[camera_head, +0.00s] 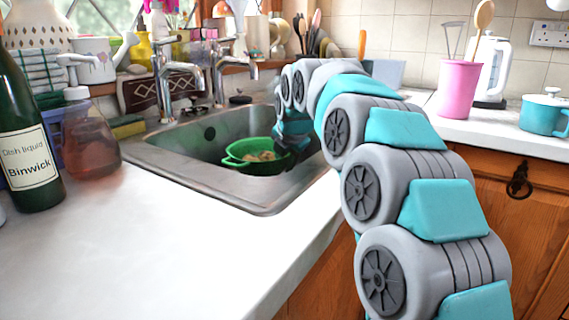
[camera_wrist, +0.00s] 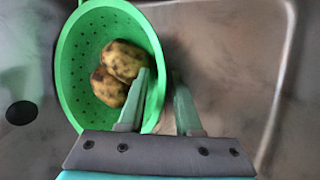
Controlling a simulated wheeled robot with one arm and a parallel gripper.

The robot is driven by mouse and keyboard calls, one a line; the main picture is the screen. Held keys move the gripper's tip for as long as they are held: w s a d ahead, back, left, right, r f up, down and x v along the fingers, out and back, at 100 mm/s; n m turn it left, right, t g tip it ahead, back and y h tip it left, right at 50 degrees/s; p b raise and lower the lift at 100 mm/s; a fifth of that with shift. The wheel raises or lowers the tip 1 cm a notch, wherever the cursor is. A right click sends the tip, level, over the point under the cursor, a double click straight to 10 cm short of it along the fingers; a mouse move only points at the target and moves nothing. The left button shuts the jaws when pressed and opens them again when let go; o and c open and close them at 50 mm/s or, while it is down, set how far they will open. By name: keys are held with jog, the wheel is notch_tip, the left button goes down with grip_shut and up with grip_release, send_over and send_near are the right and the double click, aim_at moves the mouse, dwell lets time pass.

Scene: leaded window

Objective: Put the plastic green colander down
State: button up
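The green plastic colander (camera_head: 258,163) is in the sink basin at the centre of the head view, with potatoes inside. In the wrist view the colander (camera_wrist: 72,62) fills the upper left, with perforated walls and two brown potatoes (camera_wrist: 118,72). My gripper (camera_wrist: 162,85) is at the colander's right rim. One finger is over the inside and the other is outside, with the rim between them. A gap shows between the rim and the outer finger, so the gripper looks open. In the head view the gripper (camera_head: 287,157) is partly hidden. Contact under the colander is hidden.
The metal sink (camera_head: 172,157) surrounds the colander, with taps (camera_head: 180,75) behind. A green bottle (camera_head: 25,140) and a soap dispenser (camera_head: 90,145) stand left. The white counter (camera_head: 165,255) in front is clear. A pink cup (camera_head: 459,90) and teal pot (camera_head: 543,116) stand right.

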jog(key=v, duration=1.2)
jog(key=shift+r, duration=0.15)
